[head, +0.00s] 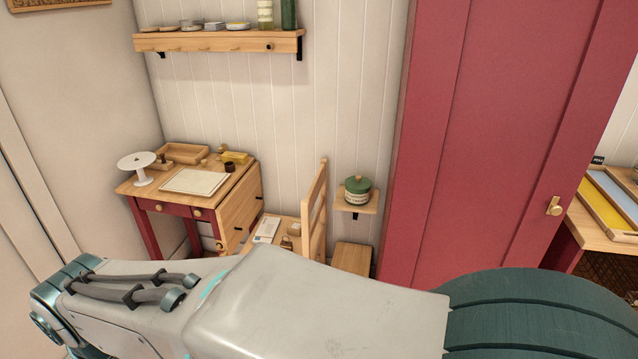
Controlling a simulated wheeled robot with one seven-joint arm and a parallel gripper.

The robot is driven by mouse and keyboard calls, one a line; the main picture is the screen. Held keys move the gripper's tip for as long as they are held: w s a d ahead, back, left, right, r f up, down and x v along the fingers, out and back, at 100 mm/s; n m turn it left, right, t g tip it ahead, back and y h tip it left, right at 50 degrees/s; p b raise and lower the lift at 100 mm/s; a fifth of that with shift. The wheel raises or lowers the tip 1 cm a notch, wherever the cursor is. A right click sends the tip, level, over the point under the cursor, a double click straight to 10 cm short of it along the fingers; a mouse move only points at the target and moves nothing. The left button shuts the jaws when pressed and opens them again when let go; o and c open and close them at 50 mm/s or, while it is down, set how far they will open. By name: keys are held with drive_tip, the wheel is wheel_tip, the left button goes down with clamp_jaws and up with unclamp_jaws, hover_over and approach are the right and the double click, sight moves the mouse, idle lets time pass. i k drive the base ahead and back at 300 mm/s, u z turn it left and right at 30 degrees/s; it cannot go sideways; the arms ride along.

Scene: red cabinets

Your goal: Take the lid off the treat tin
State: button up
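The treat tin (357,195) is a small cream, round tin with dark lettering on its side. Its green lid (357,184) with a small knob is on top. The tin stands upright on a small wooden wall shelf (346,206) between the chair and the red cabinet. My arm stretches across the bottom of the head view, nearer to me than the tin. My gripper is not in view.
A wooden chair (314,212) stands just left of the tin's shelf. A small desk (238,203) with papers and a tray is farther left. A tall red cabinet (480,130) rises close on the right. A wall shelf (220,42) with dishes hangs above.

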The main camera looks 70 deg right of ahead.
sight(356, 182)
drive_tip(key=z, duration=2.05)
drive_tip(key=k, duration=0.55)
drive_tip(key=u, duration=0.7)
drive_tip(key=i, duration=2.2)
drive_tip(key=z, duration=1.7)
drive_tip(key=i, duration=0.65)
drive_tip(key=z, duration=0.7)
